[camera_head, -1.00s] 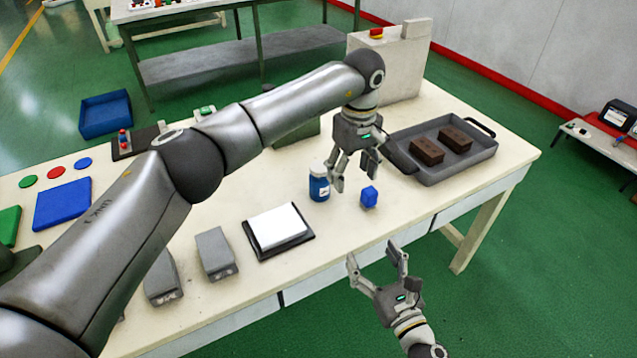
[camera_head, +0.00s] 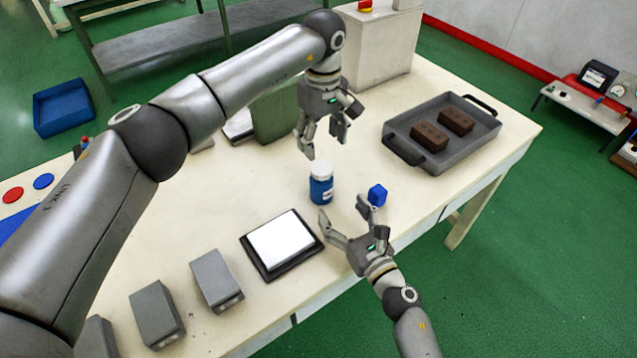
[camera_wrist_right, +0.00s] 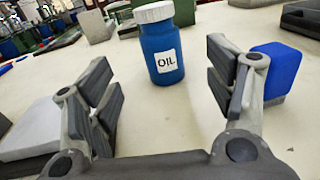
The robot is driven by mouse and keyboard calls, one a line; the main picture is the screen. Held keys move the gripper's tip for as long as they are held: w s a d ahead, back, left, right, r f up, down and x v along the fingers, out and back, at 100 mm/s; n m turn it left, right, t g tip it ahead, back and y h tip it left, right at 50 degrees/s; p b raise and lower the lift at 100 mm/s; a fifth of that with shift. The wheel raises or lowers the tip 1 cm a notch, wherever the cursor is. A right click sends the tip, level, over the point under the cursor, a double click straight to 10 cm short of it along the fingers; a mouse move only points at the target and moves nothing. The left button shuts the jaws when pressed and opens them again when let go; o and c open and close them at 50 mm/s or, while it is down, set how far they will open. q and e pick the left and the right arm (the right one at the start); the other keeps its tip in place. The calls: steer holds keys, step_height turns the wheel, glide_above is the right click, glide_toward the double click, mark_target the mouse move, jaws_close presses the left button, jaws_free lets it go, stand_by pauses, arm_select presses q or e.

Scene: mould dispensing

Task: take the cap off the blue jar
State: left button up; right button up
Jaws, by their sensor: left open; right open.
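The blue jar (camera_head: 321,190) stands upright on the table with its white cap (camera_head: 321,171) on. In the right wrist view the jar (camera_wrist_right: 162,55) carries an "OIL" label, and the white cap (camera_wrist_right: 153,12) shows at the top edge. My left gripper (camera_head: 323,150) is open and empty, pointing down above and just behind the jar, apart from the cap. My right gripper (camera_head: 342,206) is open and empty at the near side of the jar. In the right wrist view the jar is beyond and between its fingers (camera_wrist_right: 165,95), not touched.
A white pad on a black scale (camera_head: 262,262) is to the left. A grey tray (camera_head: 443,165) with two brown blocks is at right. Grey blocks (camera_head: 216,280) lie at the front left.

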mark_target(327, 189)
arm_select(q)
steer(key=shift+w+a+f, duration=0.1)
steer(key=shift+w+a, duration=0.05)
arm_select(e)
steer(key=x, duration=0.7)
steer(key=shift+w+a, duration=0.1)
steer(key=shift+w, duration=0.15)
arm_select(q)
steer(key=shift+s, duration=0.2)
arm_select(e)
steer(key=shift+w+a, duration=0.15)
steer(key=shift+w, duration=0.2)
arm_select(q)
steer(key=shift+w, duration=0.1)
arm_select(e)
steer(key=shift+w, duration=0.1)
steer(key=shift+c, duration=0.3)
